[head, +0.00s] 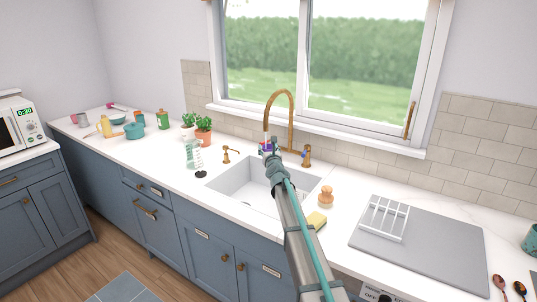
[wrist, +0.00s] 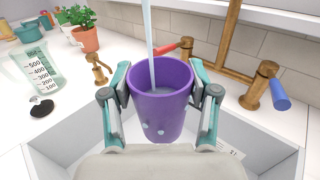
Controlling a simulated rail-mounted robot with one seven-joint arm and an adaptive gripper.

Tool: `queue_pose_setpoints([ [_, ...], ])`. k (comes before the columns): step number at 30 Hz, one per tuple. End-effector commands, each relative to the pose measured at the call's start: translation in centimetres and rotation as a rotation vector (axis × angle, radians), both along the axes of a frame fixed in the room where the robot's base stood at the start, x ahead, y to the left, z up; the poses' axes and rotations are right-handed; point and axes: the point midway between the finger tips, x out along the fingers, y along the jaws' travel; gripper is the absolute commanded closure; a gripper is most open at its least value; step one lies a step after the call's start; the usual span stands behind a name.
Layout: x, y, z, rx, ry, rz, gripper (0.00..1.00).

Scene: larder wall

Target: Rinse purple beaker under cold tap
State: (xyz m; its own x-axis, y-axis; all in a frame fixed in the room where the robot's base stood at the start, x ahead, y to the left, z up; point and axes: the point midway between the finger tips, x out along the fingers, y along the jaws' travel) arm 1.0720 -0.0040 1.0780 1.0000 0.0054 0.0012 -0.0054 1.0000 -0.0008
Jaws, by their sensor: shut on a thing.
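The purple beaker (wrist: 160,108) is upright between the two fingers of my gripper (wrist: 160,84), over the white sink (head: 241,184). My gripper is shut on its sides. A pale stream of water (wrist: 149,40) falls from the brass tap (head: 291,108) into the beaker's mouth, and some liquid shows inside. Pale drops show on the beaker's front. The tap has a blue handle (wrist: 280,95) at right and a red handle (wrist: 167,48) at left. In the head view the beaker (head: 267,147) is small and partly hidden by my arm.
A clear measuring jug (wrist: 37,70) and potted plants (head: 203,133) stand left of the sink. A brass dispenser (wrist: 97,70) is by its back rim. A yellow sponge (head: 317,220) and wooden brush (head: 326,197) lie at right. A white rack (head: 384,219) stands on the grey board (head: 440,250).

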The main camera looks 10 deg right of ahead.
Motion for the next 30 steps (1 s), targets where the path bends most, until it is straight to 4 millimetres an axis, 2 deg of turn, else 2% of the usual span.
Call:
queue_pose_setpoints([
  [30, -6.5, -0.3, 0.0, 0.000, 0.000, 0.000, 0.85],
])
